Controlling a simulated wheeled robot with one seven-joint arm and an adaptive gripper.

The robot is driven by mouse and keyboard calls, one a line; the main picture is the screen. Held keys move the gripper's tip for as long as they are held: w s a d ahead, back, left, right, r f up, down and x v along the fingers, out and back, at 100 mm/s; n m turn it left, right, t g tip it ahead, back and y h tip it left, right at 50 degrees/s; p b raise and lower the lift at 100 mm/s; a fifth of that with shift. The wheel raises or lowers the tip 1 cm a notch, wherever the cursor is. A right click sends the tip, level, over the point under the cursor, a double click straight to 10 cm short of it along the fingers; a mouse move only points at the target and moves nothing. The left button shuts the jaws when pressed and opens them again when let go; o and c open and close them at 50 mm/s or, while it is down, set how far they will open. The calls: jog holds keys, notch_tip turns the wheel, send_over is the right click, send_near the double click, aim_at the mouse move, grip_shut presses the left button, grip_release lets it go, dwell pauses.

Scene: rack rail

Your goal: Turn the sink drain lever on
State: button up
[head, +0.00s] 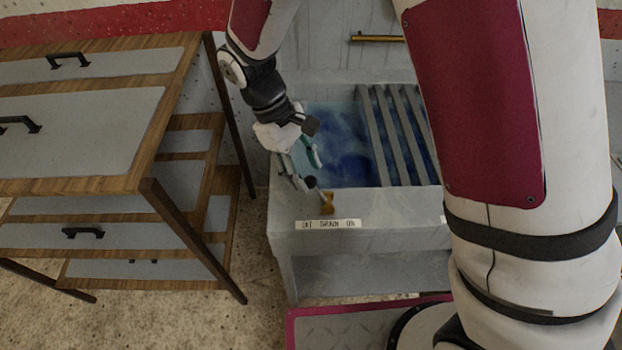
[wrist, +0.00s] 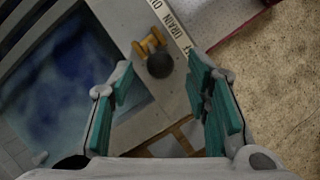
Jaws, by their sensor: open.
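The drain lever is a small brass-coloured fitting (head: 328,205) with a dark round knob (wrist: 159,64), on the sink's (head: 400,205) front ledge, just above a white label strip (head: 328,224) whose print includes "DRAIN". My gripper (head: 309,172) reaches down from the upper left over the sink's left front corner, close to the lever. In the wrist view, my gripper (wrist: 163,78) is open with teal-padded fingers spread. The knob appears between the fingertips, slightly beyond them. I cannot tell whether a finger touches it.
The basin (head: 335,140) holds blue water, with grey slats (head: 390,135) across its right side. A wooden drawer unit (head: 85,110) stands to the left, with a narrow floor gap (head: 255,235) between it and the sink. A brass bar (head: 377,38) is on the back wall.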

aim_at(308, 177)
jog(key=shift+x, duration=1.95)
jog(key=shift+c, duration=0.5)
grip_shut()
